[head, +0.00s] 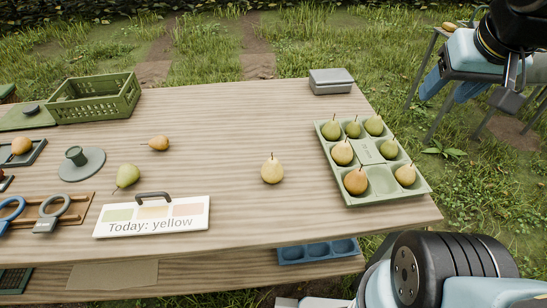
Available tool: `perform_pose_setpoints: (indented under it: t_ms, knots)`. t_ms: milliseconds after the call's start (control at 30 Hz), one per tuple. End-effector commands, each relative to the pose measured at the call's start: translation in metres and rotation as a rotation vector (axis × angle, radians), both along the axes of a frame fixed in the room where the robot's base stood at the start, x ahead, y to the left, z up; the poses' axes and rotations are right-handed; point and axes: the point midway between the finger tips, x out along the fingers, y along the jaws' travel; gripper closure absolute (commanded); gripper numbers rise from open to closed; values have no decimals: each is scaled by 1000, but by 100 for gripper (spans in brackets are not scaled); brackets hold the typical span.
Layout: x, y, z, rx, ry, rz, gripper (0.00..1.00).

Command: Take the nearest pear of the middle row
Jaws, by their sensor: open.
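A pale green tray (390,192) stands on the right of the table, with pears in a three-by-three layout. Its far line holds three green pears: left (331,131), middle (353,130) and right (374,126). The line across its middle has a yellow-green pear (342,153) at left, a flat label (366,151) in the centre and a green pear (388,149) at right. The near line has an orange-yellow pear (355,181), an empty cup (382,179) and a yellow pear (405,174). My gripper (510,97) is partly seen at upper right, away from the tray, open and empty.
A yellow pear (272,170), a green pear (127,176) and a brownish pear (158,143) lie loose. A green crate (95,103) and a grey box (331,86) stand at the back.

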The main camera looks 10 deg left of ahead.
Motion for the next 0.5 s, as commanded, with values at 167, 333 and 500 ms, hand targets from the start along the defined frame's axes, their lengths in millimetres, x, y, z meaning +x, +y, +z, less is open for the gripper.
perform_pose_setpoints:
  t_ms: [167,333,500]
  knots:
    - [22,13,-8,-96,46,193,27]
    - [54,44,-25,-247,111,531,11]
    - [83,83,-49,-380,168,896,0]
